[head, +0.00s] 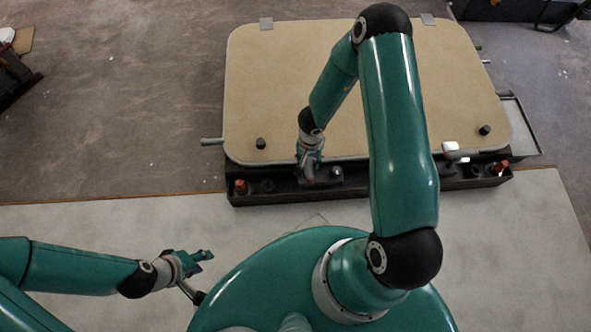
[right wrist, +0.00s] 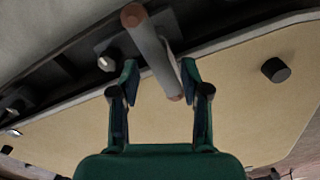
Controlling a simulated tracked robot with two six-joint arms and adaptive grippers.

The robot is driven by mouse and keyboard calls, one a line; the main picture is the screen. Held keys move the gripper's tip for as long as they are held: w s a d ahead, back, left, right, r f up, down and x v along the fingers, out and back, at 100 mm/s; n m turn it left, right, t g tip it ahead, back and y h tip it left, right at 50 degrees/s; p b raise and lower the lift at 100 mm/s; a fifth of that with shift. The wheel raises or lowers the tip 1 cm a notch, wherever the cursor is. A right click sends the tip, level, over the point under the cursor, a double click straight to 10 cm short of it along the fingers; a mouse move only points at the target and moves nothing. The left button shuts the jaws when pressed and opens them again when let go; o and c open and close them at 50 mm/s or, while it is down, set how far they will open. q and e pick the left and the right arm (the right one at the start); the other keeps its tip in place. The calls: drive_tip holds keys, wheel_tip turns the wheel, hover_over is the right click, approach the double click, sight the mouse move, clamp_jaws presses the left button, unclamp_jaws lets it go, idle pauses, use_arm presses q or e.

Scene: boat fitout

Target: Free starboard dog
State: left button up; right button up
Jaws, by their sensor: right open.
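A tan hatch panel (head: 290,80) with a grey rim lies behind a long black bar (head: 285,192). My right gripper (head: 310,172) is over the bar at the panel's front edge. In the right wrist view, my right gripper (right wrist: 160,78) is open, with a grey rod-like handle (right wrist: 152,55) with brownish ends, apparently a dog, between its fingers. I cannot tell whether the fingers touch it, or whether it is the starboard dog. My left gripper (head: 205,260) is away over the pale floor at lower left; its jaws are too small to read.
Black knobs (head: 261,143) (head: 485,130) stand on the panel. A grey rod (head: 211,141) sticks out at its left. A white piece (head: 450,148) sits at its front right. Orange-red fittings (head: 241,187) (head: 500,167) are near the bar's ends. A grey tray (head: 518,125) lies at right.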

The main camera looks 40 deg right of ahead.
wheel_tip(320, 180, down, 7)
drive_tip(key=b, duration=0.3)
drive_tip(key=shift+f, duration=0.15)
